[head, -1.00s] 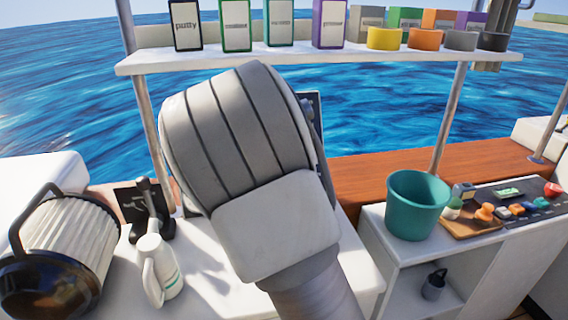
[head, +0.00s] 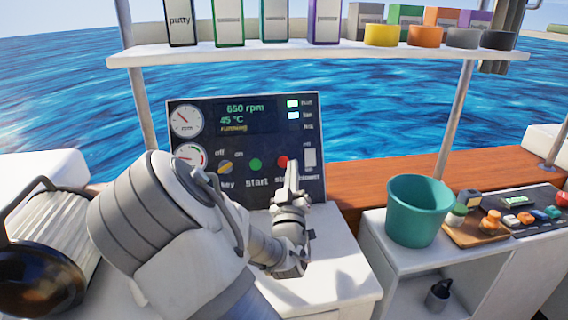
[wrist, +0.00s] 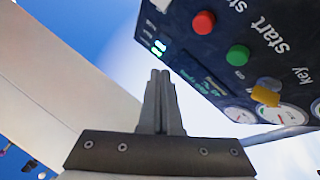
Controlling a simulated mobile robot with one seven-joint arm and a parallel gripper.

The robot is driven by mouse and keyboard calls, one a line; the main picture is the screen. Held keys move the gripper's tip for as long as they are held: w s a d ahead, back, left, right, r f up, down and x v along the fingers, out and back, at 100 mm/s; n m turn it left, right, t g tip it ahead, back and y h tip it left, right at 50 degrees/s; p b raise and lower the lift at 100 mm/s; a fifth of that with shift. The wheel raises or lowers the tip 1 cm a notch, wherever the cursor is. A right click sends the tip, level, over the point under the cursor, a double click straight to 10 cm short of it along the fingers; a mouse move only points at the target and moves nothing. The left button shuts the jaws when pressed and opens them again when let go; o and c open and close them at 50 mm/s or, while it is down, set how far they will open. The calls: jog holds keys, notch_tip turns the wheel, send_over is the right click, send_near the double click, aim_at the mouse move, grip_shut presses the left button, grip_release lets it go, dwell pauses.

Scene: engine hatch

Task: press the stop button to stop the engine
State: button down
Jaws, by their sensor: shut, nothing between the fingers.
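The dark engine panel (head: 262,140) stands upright on the white counter in the head view. Its display reads 650 rpm, 45 °C, running. The red stop button (head: 283,162) is at its lower right, with the green start button (head: 255,165) and yellow key (head: 225,168) to its left. In the wrist view the red button (wrist: 203,23) is at the top, right of and above my gripper. My gripper (head: 292,165) points up in front of the panel, close to the red button and partly over its label. Its fingers (wrist: 161,75) are shut and empty. Contact with the button cannot be told.
A shelf (head: 330,50) with boxes and tape rolls runs above the panel. A teal bucket (head: 417,210) and a tray of small items (head: 478,232) stand at right. A large black-ended container (head: 45,270) lies at left. A white toggle (head: 310,157) sits right of the red button.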

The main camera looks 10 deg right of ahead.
aim_at(285, 160)
jog(key=w+f+b, duration=0.3)
jog(key=w, duration=0.4)
jog(key=shift+w+f, duration=0.35)
dwell(1.0)
dwell(0.8)
jog(key=shift+w+f+b, duration=0.15)
jog(key=shift+w+b, duration=0.25)
jog(key=shift+b, duration=0.2)
jog(key=shift+w+f+b, duration=0.35)
jog(key=shift+w+b, duration=0.2)
jog(key=shift+w, duration=0.15)
dwell(0.6)
jog(key=shift+s, duration=0.15)
jog(key=shift+s+r+p, duration=0.15)
jog(key=shift+s+r, duration=0.1)
jog(key=shift+s, duration=0.25)
jog(key=shift+s+r+p, duration=0.15)
jog(key=shift+s+r, duration=0.1)
jog(key=shift+s, duration=0.2)
